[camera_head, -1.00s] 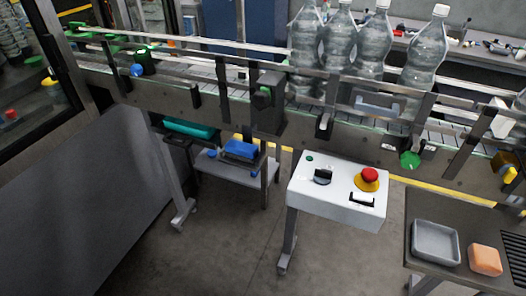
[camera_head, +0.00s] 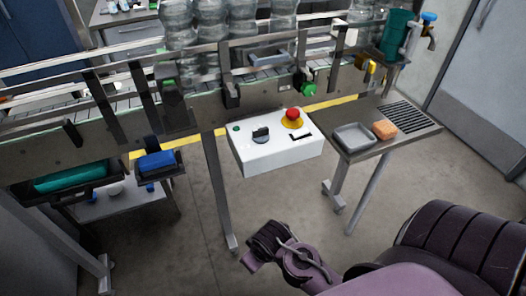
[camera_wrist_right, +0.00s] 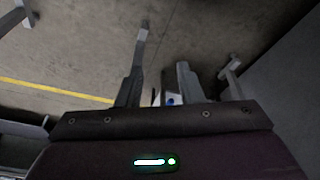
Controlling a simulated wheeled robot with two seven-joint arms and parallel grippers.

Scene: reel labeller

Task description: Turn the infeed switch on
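The white control box (camera_head: 276,154) stands in the middle of the head view. A black rotary knob (camera_head: 261,135) sits on its top, with a small green lamp or button (camera_head: 236,128) to its left. The knob's on/off marking is too small to read. A red mushroom button (camera_head: 292,115) on a yellow base is to the knob's right. My right arm enters from the lower right, its end below the box in the picture and apart from it. In the right wrist view my right gripper (camera_wrist_right: 160,70) has its fingers apart, nothing held. My left gripper is out of view.
A conveyor with large clear bottles (camera_head: 212,45) runs behind the box. A blue item (camera_head: 157,161) is at the left. The floor before the box is open.

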